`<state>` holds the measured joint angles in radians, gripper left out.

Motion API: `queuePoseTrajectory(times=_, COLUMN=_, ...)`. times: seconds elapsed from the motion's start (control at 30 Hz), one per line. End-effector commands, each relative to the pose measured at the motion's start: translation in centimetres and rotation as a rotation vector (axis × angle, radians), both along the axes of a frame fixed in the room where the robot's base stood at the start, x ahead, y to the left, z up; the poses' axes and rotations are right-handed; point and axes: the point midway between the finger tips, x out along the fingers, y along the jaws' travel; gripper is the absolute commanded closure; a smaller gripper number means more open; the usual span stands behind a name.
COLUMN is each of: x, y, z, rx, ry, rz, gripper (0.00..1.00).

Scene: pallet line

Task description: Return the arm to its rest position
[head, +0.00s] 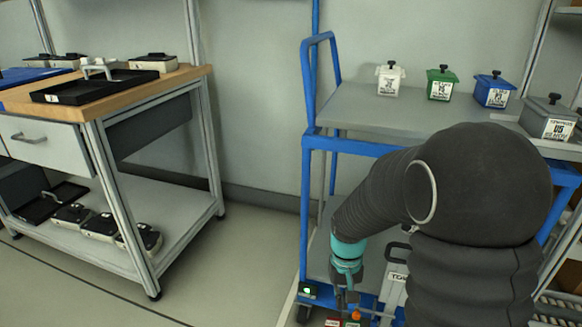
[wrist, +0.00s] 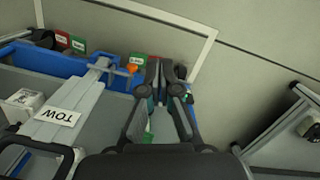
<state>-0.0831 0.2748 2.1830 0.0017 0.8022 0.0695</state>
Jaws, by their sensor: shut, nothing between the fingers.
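My gripper (wrist: 160,88) is shut and empty in the wrist view, its dark fingers together. In the head view my gripper (head: 350,298) hangs low in front of the blue cart (head: 307,150), below the level of its grey top shelf. My dark sleeved arm covers the right middle of the head view and hides part of the cart.
A white, a green, a blue and a grey lidded box (head: 551,118) stand on the cart's top shelf. A grey bar marked TOW (wrist: 68,112) lies beside my gripper. A wooden-topped workbench (head: 150,88) stands at left. The floor (head: 230,255) between is clear.

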Motion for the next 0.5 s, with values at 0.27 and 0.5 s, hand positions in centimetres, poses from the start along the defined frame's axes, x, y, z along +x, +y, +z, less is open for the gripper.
queuePoseTrajectory(times=0.27, x=-4.7, y=-1.1, z=6.9, rx=0.01, ry=-0.101, rz=0.027, gripper=1.0)
queuePoseTrajectory(times=0.5, x=-8.7, y=-1.8, z=11.4, rx=0.013, ry=-0.205, rz=0.033, gripper=1.0)
